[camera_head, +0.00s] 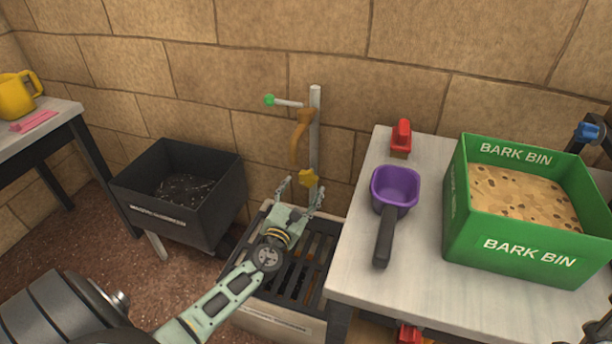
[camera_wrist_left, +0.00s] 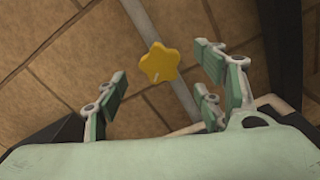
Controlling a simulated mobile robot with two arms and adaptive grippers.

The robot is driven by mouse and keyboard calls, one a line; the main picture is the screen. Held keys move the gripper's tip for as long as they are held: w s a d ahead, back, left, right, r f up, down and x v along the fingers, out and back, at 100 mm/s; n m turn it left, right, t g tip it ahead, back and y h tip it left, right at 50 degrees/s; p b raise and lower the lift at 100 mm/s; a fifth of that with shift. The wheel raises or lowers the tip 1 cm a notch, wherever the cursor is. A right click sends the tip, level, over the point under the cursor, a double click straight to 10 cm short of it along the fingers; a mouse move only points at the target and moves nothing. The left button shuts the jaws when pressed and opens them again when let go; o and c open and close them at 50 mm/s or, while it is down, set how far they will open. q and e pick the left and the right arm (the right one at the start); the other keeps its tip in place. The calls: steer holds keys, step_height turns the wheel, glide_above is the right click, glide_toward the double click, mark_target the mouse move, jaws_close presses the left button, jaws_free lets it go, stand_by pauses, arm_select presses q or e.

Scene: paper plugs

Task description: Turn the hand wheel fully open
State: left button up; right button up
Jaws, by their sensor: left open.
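The hand wheel is a yellow star-shaped knob (camera_head: 308,178) low on a grey upright pipe (camera_head: 314,140) against the stone wall. In the left wrist view the yellow star knob (camera_wrist_left: 159,63) sits ahead of the fingers, near the middle, with the pipe running behind it. My left gripper (camera_head: 300,190) is open and empty, pointing at the knob from the near side. In the left wrist view my left gripper's fingers (camera_wrist_left: 162,85) are spread to either side of the knob; I cannot tell whether any finger touches it.
A slatted drain crate (camera_head: 262,306) lies under my left arm. A black bin (camera_head: 150,190) stands left of it. The right table (camera_head: 350,272) holds a purple scoop (camera_head: 395,190), a red clamp (camera_head: 401,138) and a green bark bin (camera_head: 530,262). A green-tipped lever (camera_head: 285,102) sits higher on the pipe.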

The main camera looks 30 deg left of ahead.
mark_target(307, 181)
stand_by(0.3)
arm_select(q)
steer(key=shift+w+a, duration=0.1)
steer(key=shift+w, duration=0.5)
steer(key=shift+b+x, duration=0.45)
steer(key=shift+x, duration=0.95)
steer(key=shift+c, duration=0.7)
steer(key=c, duration=1.1)
steer(key=shift+f, duration=0.1)
